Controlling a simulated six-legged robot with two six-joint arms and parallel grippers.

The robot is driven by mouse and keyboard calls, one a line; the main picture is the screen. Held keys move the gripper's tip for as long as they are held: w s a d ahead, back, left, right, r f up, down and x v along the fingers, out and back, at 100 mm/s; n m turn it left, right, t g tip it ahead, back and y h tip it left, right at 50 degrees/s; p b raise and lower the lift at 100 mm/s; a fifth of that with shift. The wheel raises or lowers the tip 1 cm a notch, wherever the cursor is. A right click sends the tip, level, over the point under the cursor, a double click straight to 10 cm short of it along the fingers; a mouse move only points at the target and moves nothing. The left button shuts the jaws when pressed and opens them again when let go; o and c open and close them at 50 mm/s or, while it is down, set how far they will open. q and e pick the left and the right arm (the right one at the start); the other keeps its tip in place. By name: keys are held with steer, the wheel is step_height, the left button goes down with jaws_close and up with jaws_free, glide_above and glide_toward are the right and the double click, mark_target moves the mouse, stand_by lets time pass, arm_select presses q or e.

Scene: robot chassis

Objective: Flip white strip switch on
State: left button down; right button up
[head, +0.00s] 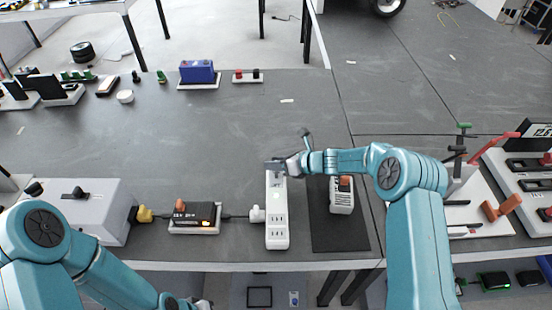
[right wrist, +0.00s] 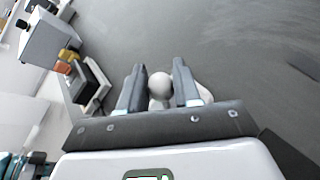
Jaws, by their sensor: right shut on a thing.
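The white power strip (head: 277,232) lies lengthwise near the front edge of the grey table in the head view, with several outlets. A white plug (head: 257,213) sits at its left side. My right gripper (head: 280,168) is at the strip's far end, covering part of it. In the right wrist view my right gripper (right wrist: 160,88) is shut on a pale rounded piece (right wrist: 160,84) between its fingers; its switch position cannot be told. My left gripper (head: 195,304) is low at the bottom edge, mostly cut off; its jaws cannot be made out.
Left of the strip are a black module with an orange knob (head: 193,218) and a grey box (head: 84,212) with a yellow plug (head: 145,214). A white handheld device (head: 341,201) lies on a dark mat (head: 335,238) to the right.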

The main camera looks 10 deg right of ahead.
stand_by(0.3)
steer(key=o, duration=1)
steer(key=b+v, duration=0.2)
steer(key=v, duration=1.4)
steer(key=shift+d+r, duration=0.1)
steer(key=shift+s, duration=0.15)
